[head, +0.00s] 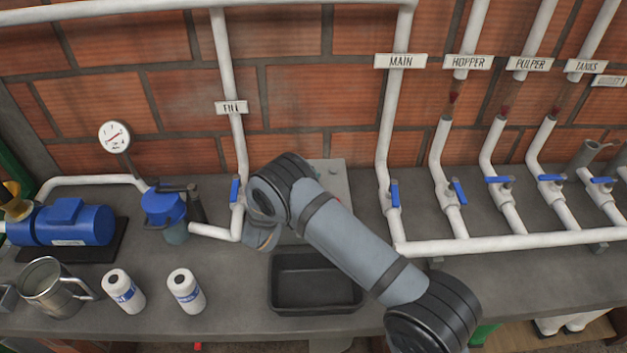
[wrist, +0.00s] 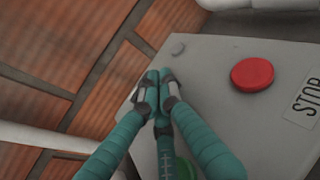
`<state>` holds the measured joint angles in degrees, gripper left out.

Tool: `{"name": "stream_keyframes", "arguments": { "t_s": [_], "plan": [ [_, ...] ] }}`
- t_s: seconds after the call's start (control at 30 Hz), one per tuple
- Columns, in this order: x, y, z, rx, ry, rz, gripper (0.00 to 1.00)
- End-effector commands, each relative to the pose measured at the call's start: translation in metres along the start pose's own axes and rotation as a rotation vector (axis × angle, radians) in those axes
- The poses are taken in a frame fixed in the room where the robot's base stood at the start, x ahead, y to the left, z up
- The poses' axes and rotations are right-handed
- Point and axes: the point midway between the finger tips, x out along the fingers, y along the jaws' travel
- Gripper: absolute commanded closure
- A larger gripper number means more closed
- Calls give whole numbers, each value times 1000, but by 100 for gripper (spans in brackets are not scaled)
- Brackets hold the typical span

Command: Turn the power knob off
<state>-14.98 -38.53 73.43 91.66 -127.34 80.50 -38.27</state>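A grey control panel (wrist: 215,85) fills the middle of the wrist view. In the head view the same grey panel (head: 336,178) shows behind my arm, mostly covered by it. My gripper (wrist: 158,88) has teal fingers, with their tips drawn together over the left part of the panel. I cannot make out a power knob; the fingertips may hide it, and I cannot tell whether anything is between them.
A black tray (head: 315,300) lies in front. Blue-handled valves and white pipes (head: 480,240) stand at the right.

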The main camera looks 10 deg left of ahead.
Motion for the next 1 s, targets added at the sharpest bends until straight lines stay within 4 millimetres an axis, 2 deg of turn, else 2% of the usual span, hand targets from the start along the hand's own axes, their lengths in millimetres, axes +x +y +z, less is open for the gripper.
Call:
{"name": "stream_keyframes", "arguments": {
  "t_s": [0.13, 0.27, 0.5, 0.7, 0.9, 1.0],
  "plan": [
    [4, -4, 4, 8, -4, -9, 100],
    [-4, -6, 2, 6, -4, -7, 100],
    [-48, -20, -11, -4, -3, 6, 100],
    [-89, -40, -11, -3, -3, 8, 100],
    [-118, -54, -10, -3, -3, 7, 100],
    [-125, -58, -8, -1, -3, 6, 100]
  ]
}}
